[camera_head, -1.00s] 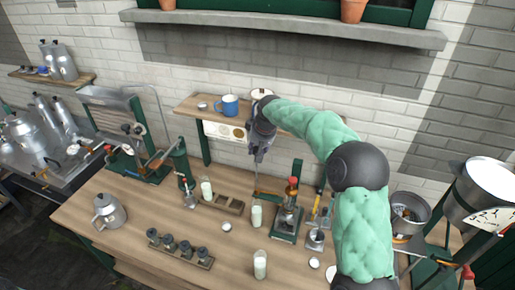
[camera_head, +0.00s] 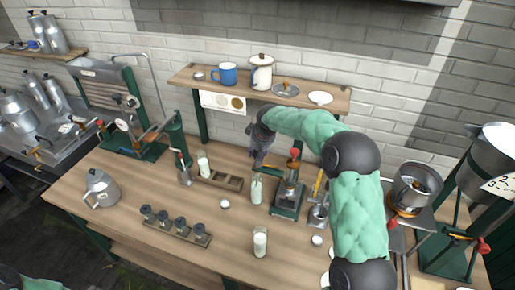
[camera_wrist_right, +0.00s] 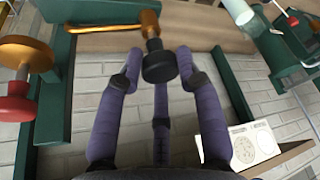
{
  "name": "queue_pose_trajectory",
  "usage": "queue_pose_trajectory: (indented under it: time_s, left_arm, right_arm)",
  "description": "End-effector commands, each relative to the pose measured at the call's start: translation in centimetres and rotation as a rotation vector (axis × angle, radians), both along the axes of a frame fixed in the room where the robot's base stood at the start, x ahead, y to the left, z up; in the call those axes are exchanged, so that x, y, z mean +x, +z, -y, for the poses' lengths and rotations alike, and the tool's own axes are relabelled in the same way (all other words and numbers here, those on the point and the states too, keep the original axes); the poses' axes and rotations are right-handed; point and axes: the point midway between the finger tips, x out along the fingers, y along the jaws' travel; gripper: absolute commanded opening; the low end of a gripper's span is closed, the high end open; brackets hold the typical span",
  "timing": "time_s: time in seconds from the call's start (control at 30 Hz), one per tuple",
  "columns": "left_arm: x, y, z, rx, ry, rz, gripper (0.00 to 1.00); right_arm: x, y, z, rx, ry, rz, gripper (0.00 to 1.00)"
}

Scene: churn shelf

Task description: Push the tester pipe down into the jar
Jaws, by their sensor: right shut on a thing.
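My right gripper (camera_head: 257,165) is low over the bench, at the end of a brass arm (camera_head: 271,169) on a green stand (camera_head: 290,192) with a red knob on top. In the right wrist view the fingers of my right gripper (camera_wrist_right: 160,80) close around a dark round knob (camera_wrist_right: 158,68) under the end of the brass arm (camera_wrist_right: 105,28). This knob seems to be the tester pipe's top; the pipe below it is hidden. A glass jar with white contents (camera_head: 256,190) stands just below the gripper. My left gripper is out of view.
A wall shelf (camera_head: 335,103) with a blue mug (camera_head: 224,74) and a white pot (camera_head: 261,73) is behind my right arm. Other milk jars (camera_head: 260,242) (camera_head: 203,164), a wooden rack (camera_head: 178,231) and a kettle (camera_head: 101,188) stand on the bench.

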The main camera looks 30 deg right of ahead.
Motion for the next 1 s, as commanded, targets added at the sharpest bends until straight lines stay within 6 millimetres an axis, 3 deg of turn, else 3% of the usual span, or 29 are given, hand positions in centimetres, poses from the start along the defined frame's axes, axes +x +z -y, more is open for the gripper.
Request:
queue_pose_trajectory:
  time_s: [0.4,0.43,0.5,0.83,1.0]
  left_arm:
    - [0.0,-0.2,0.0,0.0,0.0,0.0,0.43]
    - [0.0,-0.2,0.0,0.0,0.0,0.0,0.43]
    - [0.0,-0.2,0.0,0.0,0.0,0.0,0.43]
    - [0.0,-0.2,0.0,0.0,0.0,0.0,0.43]
    - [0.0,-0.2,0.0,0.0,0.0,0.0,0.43]
  right_arm:
    - [0.2,-0.2,0.0,-0.001,0.001,0.008,0.0]
    - [0.2,-0.3,0.0,-0.001,0.001,0.007,0.44]
    - [0.2,-0.3,0.0,-0.001,0.001,0.006,0.6]
    - [0.1,-0.1,0.0,-0.001,0.001,0.004,0.6]
    - [-0.4,1.2,0.0,-0.002,0.001,0.006,0.6]
